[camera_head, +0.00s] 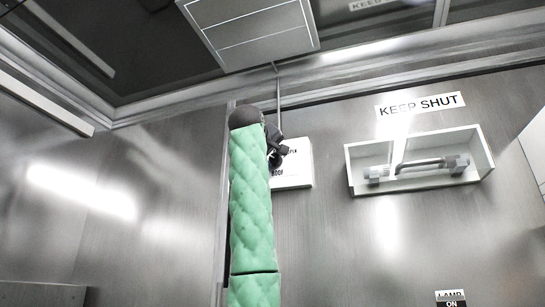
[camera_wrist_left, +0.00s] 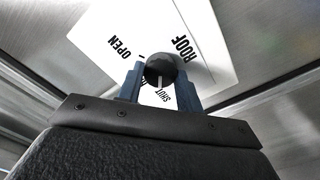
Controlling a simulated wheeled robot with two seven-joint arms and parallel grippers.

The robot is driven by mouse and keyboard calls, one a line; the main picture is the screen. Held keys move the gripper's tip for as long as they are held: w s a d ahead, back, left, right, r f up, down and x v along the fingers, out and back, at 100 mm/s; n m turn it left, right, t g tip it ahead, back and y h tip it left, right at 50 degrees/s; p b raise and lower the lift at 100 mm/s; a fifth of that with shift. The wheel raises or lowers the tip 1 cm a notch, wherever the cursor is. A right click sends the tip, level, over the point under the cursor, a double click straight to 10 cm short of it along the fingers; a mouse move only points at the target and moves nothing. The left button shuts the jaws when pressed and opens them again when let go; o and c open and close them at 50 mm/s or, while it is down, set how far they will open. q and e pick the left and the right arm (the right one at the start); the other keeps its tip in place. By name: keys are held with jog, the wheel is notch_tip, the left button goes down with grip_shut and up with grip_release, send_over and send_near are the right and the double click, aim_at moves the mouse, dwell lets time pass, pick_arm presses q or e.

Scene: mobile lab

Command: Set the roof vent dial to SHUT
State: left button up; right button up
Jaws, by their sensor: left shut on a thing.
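The roof vent dial is a round black knob (camera_wrist_left: 161,66) on a white plate (camera_wrist_left: 215,45) marked ROOF, OPEN and SHUT. My left gripper (camera_wrist_left: 161,76) is shut on the knob, one blue finger on each side. A white line on the knob's near side points down in the left wrist view, towards the SHUT word (camera_wrist_left: 165,97); I cannot tell if it lines up exactly. In the head view the plate (camera_head: 303,173) is on the steel wall, partly hidden behind my green-sleeved left arm and dark left gripper (camera_head: 281,153). My right gripper is not in view.
A thin rod (camera_head: 279,105) runs up from the plate area to a square ceiling hatch (camera_head: 250,30). To the right are a KEEP SHUT sign (camera_head: 420,104) and a recessed box with a bar handle (camera_head: 425,165). A LAMP ON label (camera_head: 451,297) shows low at right.

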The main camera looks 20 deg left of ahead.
pick_arm(q)
jog(key=shift+n, duration=0.6)
jog(key=o, duration=1)
jog(key=shift+w, duration=0.1)
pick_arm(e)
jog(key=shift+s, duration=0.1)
pick_arm(q)
jog(key=shift+s, duration=0.35)
jog(key=s+b, duration=0.2)
jog(key=s, duration=0.5)
jog(key=shift+a, duration=0.15)
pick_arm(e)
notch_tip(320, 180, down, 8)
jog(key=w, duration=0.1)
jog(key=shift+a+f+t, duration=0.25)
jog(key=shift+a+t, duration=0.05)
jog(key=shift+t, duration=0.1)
